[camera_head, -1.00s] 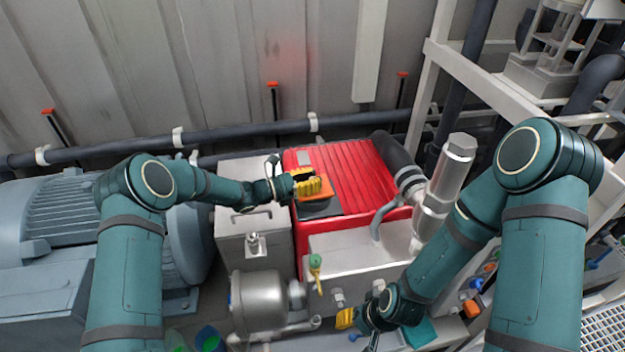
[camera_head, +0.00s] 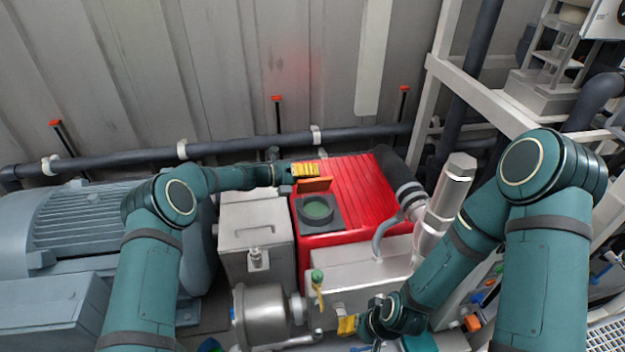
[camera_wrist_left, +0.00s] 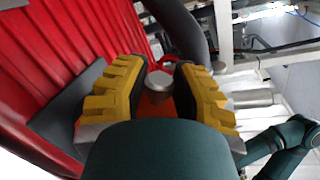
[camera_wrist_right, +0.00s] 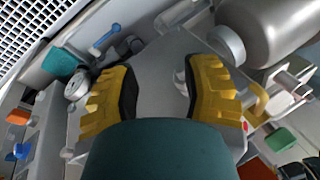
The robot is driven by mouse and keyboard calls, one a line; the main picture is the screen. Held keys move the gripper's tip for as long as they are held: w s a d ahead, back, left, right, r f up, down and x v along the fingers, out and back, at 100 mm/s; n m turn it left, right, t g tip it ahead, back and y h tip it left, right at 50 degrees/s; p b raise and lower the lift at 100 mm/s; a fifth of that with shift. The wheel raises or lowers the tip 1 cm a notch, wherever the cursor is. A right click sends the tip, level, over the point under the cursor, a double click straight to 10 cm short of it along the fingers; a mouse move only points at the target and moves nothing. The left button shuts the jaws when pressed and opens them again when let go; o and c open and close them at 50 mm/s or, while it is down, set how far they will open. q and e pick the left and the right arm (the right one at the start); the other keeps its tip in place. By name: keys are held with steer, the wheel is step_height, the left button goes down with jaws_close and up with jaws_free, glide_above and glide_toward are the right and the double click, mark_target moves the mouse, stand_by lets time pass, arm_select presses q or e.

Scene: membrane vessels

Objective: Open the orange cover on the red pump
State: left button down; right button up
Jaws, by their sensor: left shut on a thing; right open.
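The red pump (camera_head: 362,185) with a ribbed top stands in the middle of the head view. Its orange cover (camera_head: 315,184) is tilted up at the back edge of a dark square plate (camera_head: 335,222). A round green opening (camera_head: 317,208) is exposed in the plate. My left gripper (camera_head: 305,170) is at the raised cover and shut on it. In the left wrist view, the cover (camera_wrist_left: 155,108) shows orange between the yellow fingers. My right gripper (camera_head: 347,325) is open and empty, low in front of the pump; the right wrist view shows its fingers (camera_wrist_right: 160,95) apart.
A grey metal box (camera_head: 255,228) stands left of the pump, and a large blue-grey motor (camera_head: 90,215) lies further left. A silver cylinder (camera_head: 447,195) and a white frame (camera_head: 480,90) stand to the right. A green-topped valve (camera_head: 317,276) is in front.

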arm_select(q)
steer(key=shift+w+a+f+n+g+b, duration=0.15)
steer(key=shift+w+n+g+b, duration=0.1)
steer(key=shift+w+n+b, duration=0.35)
steer(key=shift+w+f+n+g+b, duration=0.2)
steer(key=shift+w+n+b, duration=0.2)
steer(key=shift+n+b, duration=0.35)
steer(key=shift+w+a+f+n+g+b, duration=0.15)
steer(key=shift+w+n+g+b, duration=0.1)
steer(key=shift+w+n+b, duration=0.4)
arm_select(e)
steer(key=shift+s+a+f, duration=0.1)
steer(key=shift+s+f, duration=0.15)
steer(key=shift+f, duration=0.45)
steer(key=shift+s+d+f, duration=0.1)
steer(key=shift+s+f, duration=0.1)
steer(key=shift+f, duration=0.45)
steer(key=shift+s+a+f, duration=0.1)
steer(key=shift+s+f, duration=0.15)
steer(key=shift+f, duration=0.45)
arm_select(q)
steer(key=shift+s, duration=0.15)
steer(key=c, duration=0.7)
jaws_free()
steer(key=shift+d, duration=0.1)
steer(key=v, duration=1.2)
